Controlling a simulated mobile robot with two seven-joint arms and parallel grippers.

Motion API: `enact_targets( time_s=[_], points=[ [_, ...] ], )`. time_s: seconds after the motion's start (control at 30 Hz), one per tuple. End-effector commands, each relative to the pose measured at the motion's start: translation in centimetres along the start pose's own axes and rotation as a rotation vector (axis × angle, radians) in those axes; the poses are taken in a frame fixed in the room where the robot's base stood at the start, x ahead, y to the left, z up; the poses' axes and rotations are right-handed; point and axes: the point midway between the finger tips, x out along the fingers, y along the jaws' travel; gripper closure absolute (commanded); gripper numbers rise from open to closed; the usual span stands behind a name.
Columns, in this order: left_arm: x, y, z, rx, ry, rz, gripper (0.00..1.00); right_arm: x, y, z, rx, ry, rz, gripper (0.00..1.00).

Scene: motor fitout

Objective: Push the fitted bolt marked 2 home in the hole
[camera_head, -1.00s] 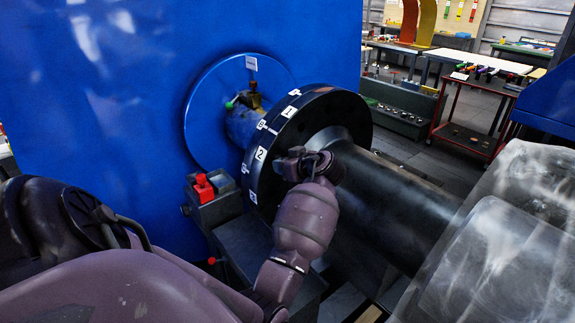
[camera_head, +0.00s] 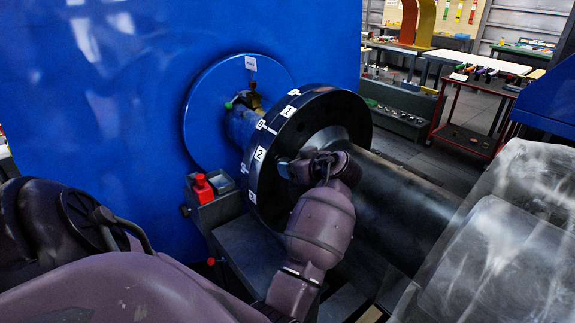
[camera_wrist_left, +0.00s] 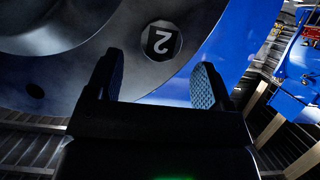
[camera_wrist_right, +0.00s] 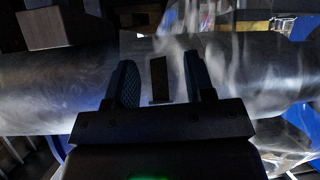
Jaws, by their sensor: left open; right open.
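The bolt marked 2 (camera_wrist_left: 160,40) shows end-on in the left wrist view, its head bearing a 2, against the dark flange (camera_wrist_left: 75,75). How far it stands out of its hole cannot be told. In the head view the black flange (camera_head: 320,108) carries white number labels on its rim, including a label 2 (camera_head: 259,153); the bolt is hidden there. My left gripper (camera_wrist_left: 158,80) is open and empty, its fingers apart below the bolt in the picture. In the head view it is at the flange's near face (camera_head: 287,170). My right gripper (camera_wrist_right: 158,85) is open in its wrist view, out of the head view.
A dark shaft (camera_head: 400,220) runs right from the flange. A blue wall (camera_head: 90,100) stands behind. A block with a red button (camera_head: 203,187) is left of the flange. A grey cylinder (camera_wrist_right: 50,85) lies beyond my right fingers. An empty dark hole (camera_wrist_left: 35,90) shows in the flange.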

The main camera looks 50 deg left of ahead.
Motion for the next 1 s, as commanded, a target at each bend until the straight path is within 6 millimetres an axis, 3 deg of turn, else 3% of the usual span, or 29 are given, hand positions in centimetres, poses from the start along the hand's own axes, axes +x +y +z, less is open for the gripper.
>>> enact_targets(
  time_s=[0.1,0.3,0.77,1.0],
  points=[
    [-2.3,0.1,0.1,0.0,-0.001,0.002,0.26,0.3,0.0,0.2,-0.001,0.001,-0.001,0.51],
    [-4.9,0.1,0.0,0.0,0.0,0.002,0.26,0.5,-0.1,0.6,-0.001,-0.004,-0.001,0.51],
    [-5.9,0.0,-0.1,0.0,0.001,0.0,0.26,0.2,0.0,1.5,0.001,-0.02,0.001,0.51],
    [-6.0,1.4,0.2,0.011,0.003,0.089,0.62,0.2,0.0,1.8,0.001,-0.02,0.002,0.51]
  ],
)
